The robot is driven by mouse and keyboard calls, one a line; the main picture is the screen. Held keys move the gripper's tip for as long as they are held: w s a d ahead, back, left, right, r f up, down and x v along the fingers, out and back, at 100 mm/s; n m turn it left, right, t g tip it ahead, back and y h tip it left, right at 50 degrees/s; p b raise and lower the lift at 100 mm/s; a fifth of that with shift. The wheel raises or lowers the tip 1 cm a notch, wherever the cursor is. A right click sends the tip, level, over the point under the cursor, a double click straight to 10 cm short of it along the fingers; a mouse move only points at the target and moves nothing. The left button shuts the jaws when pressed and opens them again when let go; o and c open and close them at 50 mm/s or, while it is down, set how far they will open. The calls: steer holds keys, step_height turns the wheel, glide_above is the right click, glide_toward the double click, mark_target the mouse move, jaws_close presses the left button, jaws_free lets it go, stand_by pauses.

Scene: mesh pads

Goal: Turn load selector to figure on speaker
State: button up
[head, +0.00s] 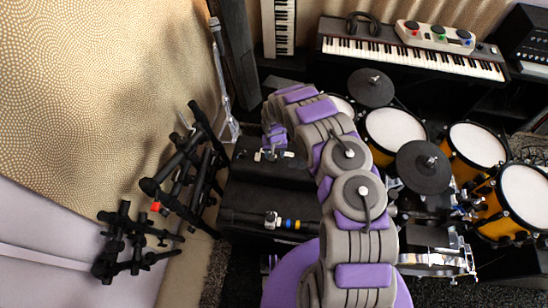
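My arm, grey with purple pads, rises from the bottom of the head view and bends over to the left. Its far end, where my gripper (275,137) seems to be, is a small purple shape above the back of a black box unit (245,195). The fingers are too small to tell open from shut. On the unit's upper part is a metal fitting (272,154), just below my gripper in the picture. Lower down are a metal knob-like part (272,220) and small blue and yellow parts (288,223). I cannot make out a load selector or a speaker figure.
Drums (395,130) and dark cymbal pads (424,167) crowd the right side. A keyboard (415,58) stands behind them, with a black amplifier-like box (524,42) at top right. Black stands (185,165) are at left by the patterned wall (95,90).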

mark_target(277, 158)
steer(key=shift+d+f, duration=0.3)
steer(key=shift+f, duration=0.4)
steer(key=shift+d+f, duration=0.3)
steer(key=shift+f, duration=0.4)
steer(key=shift+a, duration=0.45)
steer(key=shift+a+f, duration=0.1)
steer(key=shift+c, duration=0.5)
steer(key=shift+d, duration=0.4)
steer(key=c, duration=0.6)
steer(key=shift+a, duration=0.15)
steer(key=c, duration=0.3)
steer(key=shift+c, duration=0.2)
